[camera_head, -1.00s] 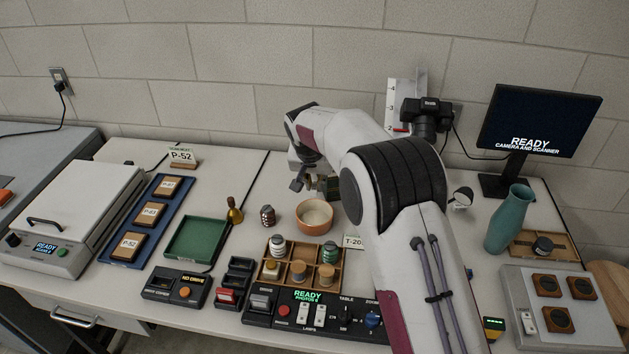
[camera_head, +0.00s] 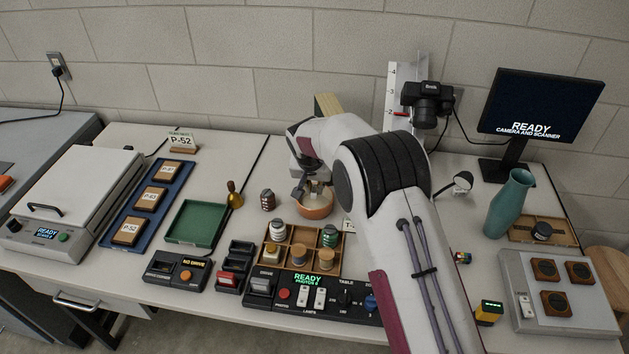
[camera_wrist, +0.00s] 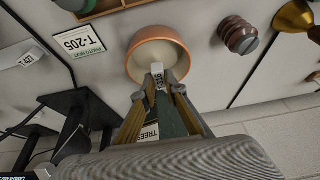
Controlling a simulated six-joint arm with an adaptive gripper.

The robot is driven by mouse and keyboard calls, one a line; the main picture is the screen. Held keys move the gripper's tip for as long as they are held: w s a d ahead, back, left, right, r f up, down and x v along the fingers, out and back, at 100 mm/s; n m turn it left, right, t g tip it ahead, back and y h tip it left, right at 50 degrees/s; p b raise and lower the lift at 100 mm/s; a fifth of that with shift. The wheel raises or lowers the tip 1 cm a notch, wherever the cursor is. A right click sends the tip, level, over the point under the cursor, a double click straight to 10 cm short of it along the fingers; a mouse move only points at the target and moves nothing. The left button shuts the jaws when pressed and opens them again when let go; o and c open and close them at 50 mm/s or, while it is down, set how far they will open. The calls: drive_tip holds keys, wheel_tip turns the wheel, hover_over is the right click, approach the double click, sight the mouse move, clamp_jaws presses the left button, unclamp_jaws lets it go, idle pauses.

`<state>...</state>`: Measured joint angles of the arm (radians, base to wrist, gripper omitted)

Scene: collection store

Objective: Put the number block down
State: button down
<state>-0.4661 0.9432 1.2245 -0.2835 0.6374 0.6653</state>
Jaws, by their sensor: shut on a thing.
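The number block (camera_wrist: 157,75) is a small pale block with dark characters, seen in the wrist view between my fingertips. My gripper (camera_wrist: 158,88) is shut on it. Behind it, from this view, is the terracotta bowl with a cream inside (camera_wrist: 160,50), whose rim the block overlaps; I cannot tell the height between them. In the head view my gripper (camera_head: 302,188) is at the bowl's (camera_head: 316,203) left side, and I cannot make out the block there. Part of the bowl is hidden by my arm.
A compartment tray (camera_head: 291,244) holding several small pots is in front of the bowl. A T-205 card (camera_wrist: 80,42) is near the tray. The green tray (camera_head: 196,222) is empty.

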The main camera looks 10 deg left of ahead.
sight(315, 190)
drive_tip(key=shift+f, duration=1.35)
drive_tip(key=c, duration=2)
unclamp_jaws()
drive_tip(key=shift+r, duration=3.5)
